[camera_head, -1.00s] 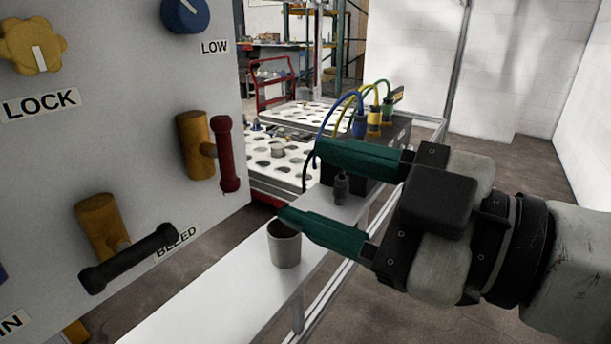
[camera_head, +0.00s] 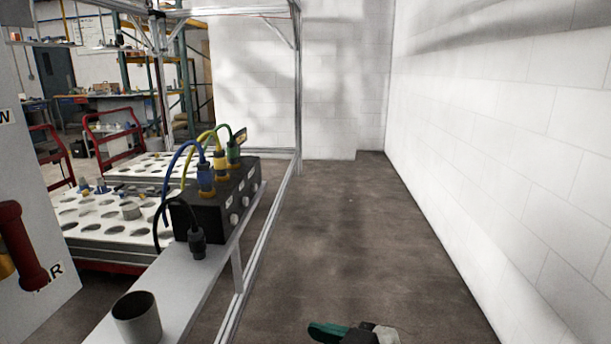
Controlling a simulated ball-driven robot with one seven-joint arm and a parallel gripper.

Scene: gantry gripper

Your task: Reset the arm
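My gripper (camera_head: 335,332) shows only in part at the bottom edge, right of centre. One green finger and a bit of its dark and pale body are visible; the rest is cut off by the frame. It is over the concrete floor, to the right of the shelf and apart from everything there. I cannot see the second finger, so its opening cannot be told. Nothing shows held at the visible finger.
A grey cup (camera_head: 137,318) stands on the narrow white shelf (camera_head: 187,280). A black box (camera_head: 222,200) with coloured cables sits behind it. A panel with a red handle (camera_head: 22,245) is at the left. A white wall (camera_head: 500,150) bounds the right; the floor (camera_head: 345,235) between is clear.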

